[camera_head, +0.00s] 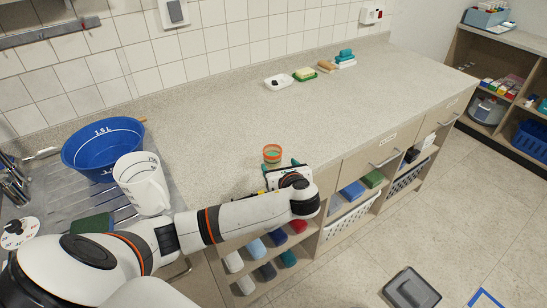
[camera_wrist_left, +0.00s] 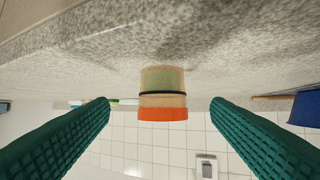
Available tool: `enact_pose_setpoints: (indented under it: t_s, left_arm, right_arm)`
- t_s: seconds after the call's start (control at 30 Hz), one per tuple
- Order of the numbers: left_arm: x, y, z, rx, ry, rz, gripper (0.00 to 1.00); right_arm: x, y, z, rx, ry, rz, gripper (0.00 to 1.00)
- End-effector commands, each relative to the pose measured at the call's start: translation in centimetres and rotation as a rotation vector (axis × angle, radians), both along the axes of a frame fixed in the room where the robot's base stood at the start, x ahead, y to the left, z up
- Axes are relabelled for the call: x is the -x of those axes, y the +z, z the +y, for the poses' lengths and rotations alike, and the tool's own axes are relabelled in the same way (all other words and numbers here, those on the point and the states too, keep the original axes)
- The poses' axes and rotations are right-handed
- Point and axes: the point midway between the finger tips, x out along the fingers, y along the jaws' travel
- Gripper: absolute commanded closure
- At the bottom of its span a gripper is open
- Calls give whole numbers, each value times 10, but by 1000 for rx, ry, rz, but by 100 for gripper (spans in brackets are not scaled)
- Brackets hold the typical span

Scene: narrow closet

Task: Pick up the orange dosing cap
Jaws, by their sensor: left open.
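The orange dosing cap (camera_head: 272,150) stands on the grey speckled counter near its front edge, an orange rim over a paler body with green inside. In the left wrist view, which looks upside down, the cap (camera_wrist_left: 162,113) shows its orange band, a thin dark ring and a tan-green body. My left gripper (camera_head: 279,173) is open just in front of the cap on the counter's front side. In the left wrist view its two green ribbed fingers (camera_wrist_left: 160,104) flank the cap with a gap on each side. My right gripper is not in view.
A blue tub (camera_head: 85,165) and a white jug (camera_head: 143,185) stand at the sink on the left. A white dish (camera_head: 279,82), a green sponge (camera_head: 305,77) and other cleaning items lie at the back. The counter around the cap is clear.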

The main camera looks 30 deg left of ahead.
Motion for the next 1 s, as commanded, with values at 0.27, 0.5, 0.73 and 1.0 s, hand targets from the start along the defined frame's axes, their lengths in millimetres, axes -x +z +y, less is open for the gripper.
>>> enact_pose_setpoints:
  t_s: [0.27,0.5,0.73,1.0]
  left_arm:
    - [-16,-10,20,0,1,0,28]
    - [-37,-22,44,1,4,0,28]
    - [-47,-29,54,4,2,-1,28]
    - [-46,-29,54,4,1,-2,46]
  right_arm:
    - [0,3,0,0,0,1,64]
    - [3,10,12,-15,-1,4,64]
    - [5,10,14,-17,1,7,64]
    - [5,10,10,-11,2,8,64]
